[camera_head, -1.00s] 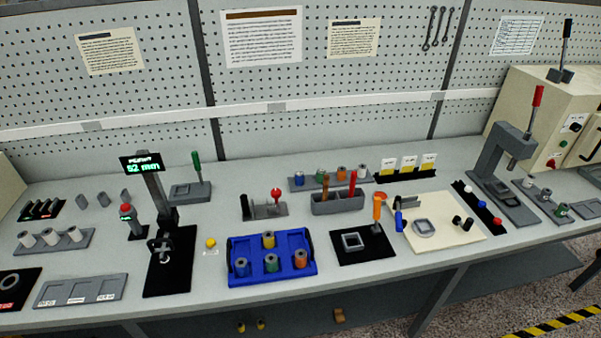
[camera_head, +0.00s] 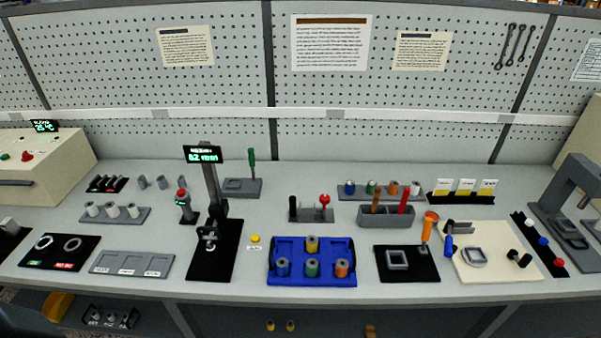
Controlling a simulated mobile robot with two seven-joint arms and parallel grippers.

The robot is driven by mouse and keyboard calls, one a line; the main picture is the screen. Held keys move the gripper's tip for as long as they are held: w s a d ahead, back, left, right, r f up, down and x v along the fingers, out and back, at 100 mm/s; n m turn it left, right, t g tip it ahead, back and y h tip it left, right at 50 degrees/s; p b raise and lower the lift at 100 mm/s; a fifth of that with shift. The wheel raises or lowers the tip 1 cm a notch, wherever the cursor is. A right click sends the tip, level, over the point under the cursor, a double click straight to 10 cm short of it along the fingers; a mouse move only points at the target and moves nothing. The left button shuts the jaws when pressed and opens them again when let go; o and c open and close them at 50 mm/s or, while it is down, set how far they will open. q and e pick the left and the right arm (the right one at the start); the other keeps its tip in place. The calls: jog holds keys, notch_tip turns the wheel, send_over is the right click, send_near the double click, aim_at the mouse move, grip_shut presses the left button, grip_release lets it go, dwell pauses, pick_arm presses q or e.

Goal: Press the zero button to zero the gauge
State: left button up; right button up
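The gauge (camera_head: 210,205) stands upright on a black base, left of the middle of the bench. Its display (camera_head: 203,154) at the top shows green digits that look like 52 or 62 mm. A small yellow button (camera_head: 255,238) sits on the bench just right of the gauge base, with a small white label below it too small to read. I cannot tell from the label whether it is the zero button. A red-topped post (camera_head: 182,195) stands just left of the gauge. Neither of my grippers shows in the head view.
A blue tray (camera_head: 312,277) with several coloured spindles lies right of the yellow button. A grey slotted tray (camera_head: 132,263) lies left of the gauge. A green-handled tool (camera_head: 251,168) stands behind. A cream box (camera_head: 50,175) stands at the far left.

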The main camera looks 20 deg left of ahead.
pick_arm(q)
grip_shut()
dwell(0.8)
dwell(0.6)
